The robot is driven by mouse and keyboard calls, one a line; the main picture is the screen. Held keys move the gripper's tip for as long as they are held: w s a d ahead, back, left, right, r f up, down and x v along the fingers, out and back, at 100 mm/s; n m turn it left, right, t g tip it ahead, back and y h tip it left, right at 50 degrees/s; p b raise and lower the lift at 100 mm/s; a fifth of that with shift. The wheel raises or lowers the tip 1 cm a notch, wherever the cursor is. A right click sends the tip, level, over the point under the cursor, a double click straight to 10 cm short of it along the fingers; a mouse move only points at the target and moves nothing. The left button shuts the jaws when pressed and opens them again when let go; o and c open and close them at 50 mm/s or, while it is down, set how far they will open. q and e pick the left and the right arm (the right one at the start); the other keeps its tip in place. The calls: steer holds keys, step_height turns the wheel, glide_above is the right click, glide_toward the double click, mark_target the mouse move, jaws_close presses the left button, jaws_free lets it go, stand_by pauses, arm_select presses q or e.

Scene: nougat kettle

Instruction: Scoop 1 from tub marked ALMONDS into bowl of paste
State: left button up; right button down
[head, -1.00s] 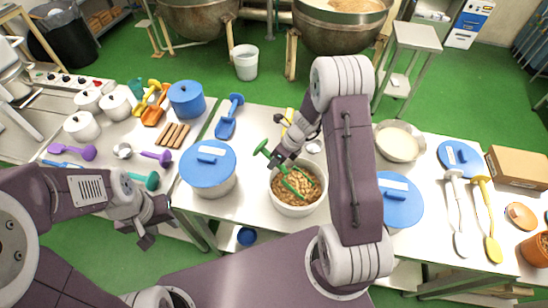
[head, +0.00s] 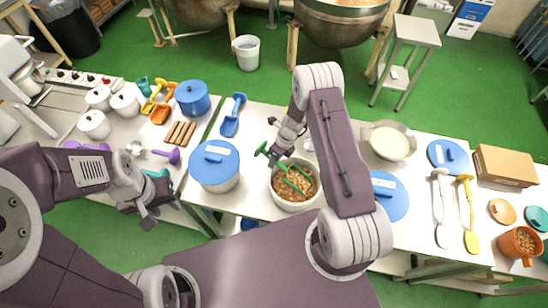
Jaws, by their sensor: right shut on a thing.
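An open white tub of brown nuts (head: 280,199) stands on the middle table; no marking on it is readable. My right gripper (head: 274,156) is shut on the handle of a green scoop (head: 287,173), above the tub's back left rim. The scoop slants down into the tub, its lower end among the nuts; its load cannot be made out. The bowl of pale paste (head: 389,141) stands right of my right forearm, at the back of the table. My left gripper (head: 150,220) hangs at the left, in front of the side table, apart from any object; its jaw opening is unclear.
A blue-lidded tub (head: 215,163) stands left of the nuts; another blue lid (head: 391,195) is partly behind my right arm. A blue scoop (head: 232,115) lies behind. White (head: 441,205) and yellow (head: 468,212) spoons, a cardboard box (head: 505,166) and an orange pot (head: 519,246) are right.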

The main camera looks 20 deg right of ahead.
steer(key=shift+s+a+f+g+h+p, duration=0.15)
steer(key=shift+g+p, duration=0.25)
steer(key=shift+p, duration=1.25)
steer(key=shift+s+d+g+h+p, duration=0.15)
steer(key=shift+g+p, duration=0.25)
steer(key=shift+p, duration=1.25)
steer(key=shift+w+a, duration=0.2)
steer(key=shift+w, duration=0.05)
steer(key=w+r, duration=0.1)
steer(key=r, duration=0.1)
steer(key=shift+w+a+r, duration=0.1)
steer(key=shift+w+r, duration=0.3)
steer(key=r+p, duration=0.1)
steer(key=r, duration=0.2)
steer(key=shift+a+r+g, duration=0.15)
steer(key=shift+a+g, duration=0.05)
steer(key=shift+g, duration=0.1)
steer(key=shift+a+r+h, duration=0.1)
steer(key=shift+r+h, duration=0.2)
steer(key=shift+r, duration=0.4)
steer(key=shift+w+r, duration=0.25)
steer(key=shift+r, duration=0.2)
steer(key=shift+s+r, duration=0.1)
